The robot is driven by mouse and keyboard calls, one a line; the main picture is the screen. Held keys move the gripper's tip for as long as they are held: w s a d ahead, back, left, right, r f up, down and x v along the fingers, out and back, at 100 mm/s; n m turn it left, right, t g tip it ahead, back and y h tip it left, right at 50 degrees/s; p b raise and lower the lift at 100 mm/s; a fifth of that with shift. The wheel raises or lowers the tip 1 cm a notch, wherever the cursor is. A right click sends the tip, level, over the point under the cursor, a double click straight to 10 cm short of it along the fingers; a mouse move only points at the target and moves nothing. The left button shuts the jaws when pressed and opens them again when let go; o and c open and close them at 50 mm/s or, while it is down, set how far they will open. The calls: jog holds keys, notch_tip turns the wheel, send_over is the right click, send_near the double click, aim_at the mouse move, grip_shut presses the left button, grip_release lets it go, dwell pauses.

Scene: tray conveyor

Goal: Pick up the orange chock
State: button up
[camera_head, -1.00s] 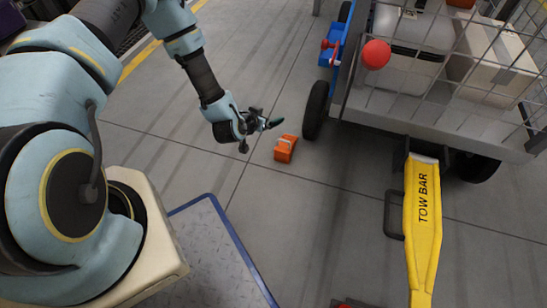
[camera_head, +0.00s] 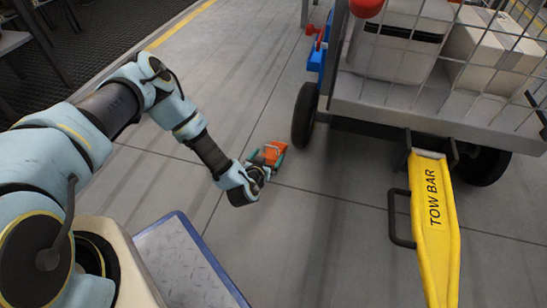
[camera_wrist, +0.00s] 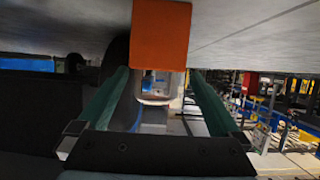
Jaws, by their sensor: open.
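The orange chock (camera_head: 272,150) sits on the floor left of the cart's near wheel. It also shows at the top middle of the wrist view (camera_wrist: 161,35), with a pale loop handle (camera_wrist: 156,99) pointing toward my gripper. My gripper (camera_head: 266,160) is open and low at the chock, with a teal finger on each side of it in the head view. In the wrist view the two fingers (camera_wrist: 160,78) are spread, with the handle between them. I cannot tell whether either finger touches the chock.
The cage cart's wheel (camera_head: 305,115) stands just right of the chock. The yellow tow bar (camera_head: 436,215) reaches toward me at the right. A blue-edged platform (camera_head: 187,262) lies at lower left. The floor behind the chock is clear.

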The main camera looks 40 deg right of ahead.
aim_at(272, 151)
jog(key=b+x, duration=0.3)
jog(key=x, duration=0.1)
jog(key=shift+s+d+f, duration=0.1)
jog(key=shift+d+f, duration=0.1)
jog(key=shift+f, duration=0.05)
jog(key=shift+d, duration=0.2)
jog(key=shift+c, duration=0.2)
grip_shut()
jog(key=shift+r, duration=0.1)
